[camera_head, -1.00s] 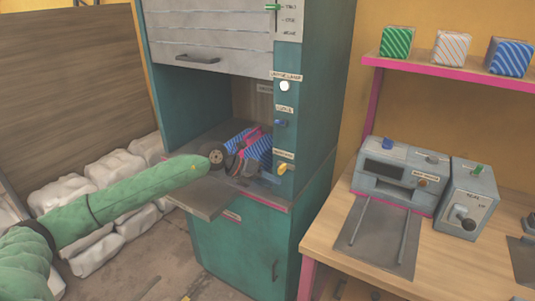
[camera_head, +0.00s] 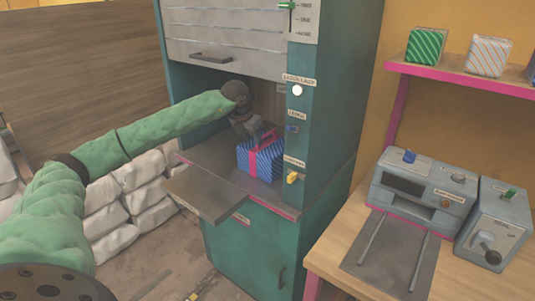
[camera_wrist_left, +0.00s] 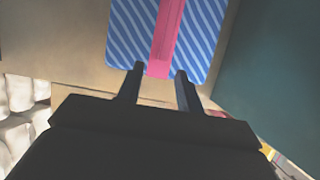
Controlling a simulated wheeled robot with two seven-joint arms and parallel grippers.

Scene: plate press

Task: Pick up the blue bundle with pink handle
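The blue bundle (camera_head: 268,162), striped, with a pink band and a pink handle (camera_head: 268,137), stands upright on the floor of the teal press cabinet. My left gripper (camera_head: 254,136) is just above it, pointing down at its top near the handle. In the left wrist view the bundle (camera_wrist_left: 205,35) fills the top, with its pink band running down between my two fingertips (camera_wrist_left: 158,76). The fingers are apart, with a gap on both sides of the pink; I see no contact. My right gripper is not in view.
The cabinet's side panel with buttons (camera_head: 297,90) stands close on the right, and a raised shutter (camera_head: 225,40) hangs above. A grey tray (camera_head: 205,193) juts out in front. A bench (camera_head: 330,250) with devices is at right; white sacks (camera_head: 125,205) lie at left.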

